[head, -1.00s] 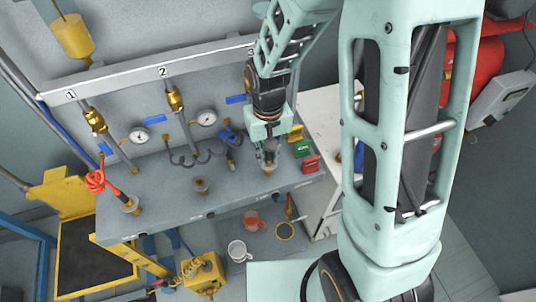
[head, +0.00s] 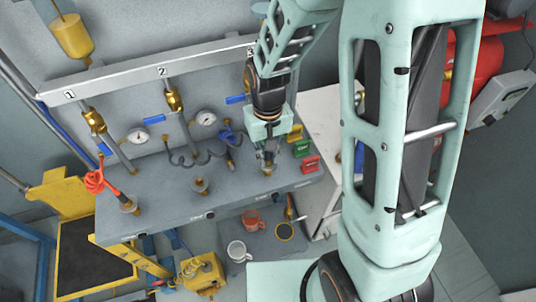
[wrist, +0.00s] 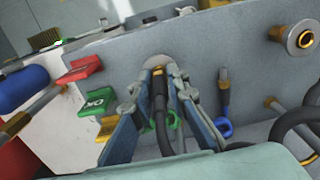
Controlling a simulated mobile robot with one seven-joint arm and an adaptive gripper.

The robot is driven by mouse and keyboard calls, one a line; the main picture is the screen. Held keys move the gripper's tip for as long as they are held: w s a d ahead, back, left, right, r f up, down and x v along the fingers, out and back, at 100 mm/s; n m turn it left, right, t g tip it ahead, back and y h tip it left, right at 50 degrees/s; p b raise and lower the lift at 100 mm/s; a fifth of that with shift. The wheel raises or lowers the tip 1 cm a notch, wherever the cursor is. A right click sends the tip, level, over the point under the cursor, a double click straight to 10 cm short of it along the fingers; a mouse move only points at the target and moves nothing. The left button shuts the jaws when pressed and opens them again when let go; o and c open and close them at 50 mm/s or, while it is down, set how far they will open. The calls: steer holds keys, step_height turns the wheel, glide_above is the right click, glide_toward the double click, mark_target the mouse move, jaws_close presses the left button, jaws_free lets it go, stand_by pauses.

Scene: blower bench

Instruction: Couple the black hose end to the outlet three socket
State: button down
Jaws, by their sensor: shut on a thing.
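My gripper (head: 267,161) points down at the right end of the bench, below the number 3 on the rail. In the wrist view, my gripper (wrist: 158,84) is shut on the black hose end (wrist: 159,90), and its dark hose curves back between the fingers. The outlet three socket (wrist: 158,61) shows as a pale round flange with a brass middle, right at the fingertips. The hose end lines up with it; the fingers hide whether it is seated or just above. In the head view the gripper mostly covers this socket.
Green (head: 302,148), red (head: 310,164) and yellow blocks stand close right of my gripper. A blue-handled piece with a brass tip (wrist: 224,92) and a coiled dark hose (head: 185,160) lie left in the head view.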

steer(key=shift+r, duration=0.2)
steer(key=c, duration=1.8)
jaws_free()
steer(key=shift+r, duration=0.1)
step_height(320, 180, up, 12)
steer(key=shift+f, duration=0.1)
steer(key=shift+w+p, duration=0.1)
steer(key=shift+p, duration=0.2)
